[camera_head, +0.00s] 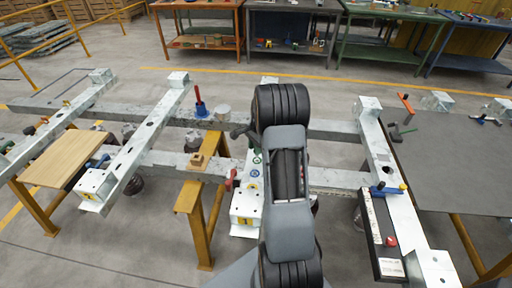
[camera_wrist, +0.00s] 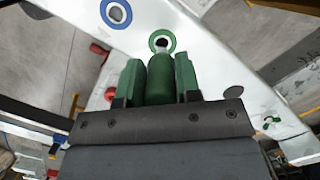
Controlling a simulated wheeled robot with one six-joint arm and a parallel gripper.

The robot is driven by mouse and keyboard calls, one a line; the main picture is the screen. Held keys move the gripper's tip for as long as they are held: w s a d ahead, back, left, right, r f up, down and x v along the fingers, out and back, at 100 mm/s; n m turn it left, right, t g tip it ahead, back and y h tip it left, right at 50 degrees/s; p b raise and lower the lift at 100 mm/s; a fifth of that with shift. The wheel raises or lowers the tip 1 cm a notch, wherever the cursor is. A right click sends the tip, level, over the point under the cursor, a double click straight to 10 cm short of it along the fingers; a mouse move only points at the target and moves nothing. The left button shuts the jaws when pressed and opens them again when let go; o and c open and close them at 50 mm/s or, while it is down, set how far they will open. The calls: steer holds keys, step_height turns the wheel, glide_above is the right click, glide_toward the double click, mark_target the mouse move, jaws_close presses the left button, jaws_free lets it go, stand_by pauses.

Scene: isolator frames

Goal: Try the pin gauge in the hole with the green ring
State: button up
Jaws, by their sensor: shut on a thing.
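My gripper (camera_wrist: 160,78) is shut on the pin gauge (camera_wrist: 160,80), whose green handle sits between the two green jaws in the wrist view. Its far end points at the hole inside the green ring (camera_wrist: 152,37) on a pale metal beam (camera_wrist: 210,55). The tip overlaps the dark hole in this view; I cannot tell whether it is in the hole or above it. A blue-ringed hole (camera_wrist: 116,13) lies to the upper left. In the head view the green ring (camera_head: 257,160) shows small beside my arm, which hides my jaws and the gauge.
A red clamp (camera_head: 231,178) is left of the ringed plate. A yellow trestle (camera_head: 190,198) stands under the frame. A red-handled tool (camera_head: 199,104) stands upright on the rear beam. A grey table (camera_head: 455,165) is at right, a wooden board (camera_head: 65,158) at left.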

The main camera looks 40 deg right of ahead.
steer(key=shift+f+b, duration=1.6)
steer(key=shift+f, duration=1.1)
stand_by(1.0)
steer(key=shift+r, duration=0.15)
stand_by(0.5)
steer(key=shift+r+p, duration=2.7)
steer(key=shift+r, duration=0.95)
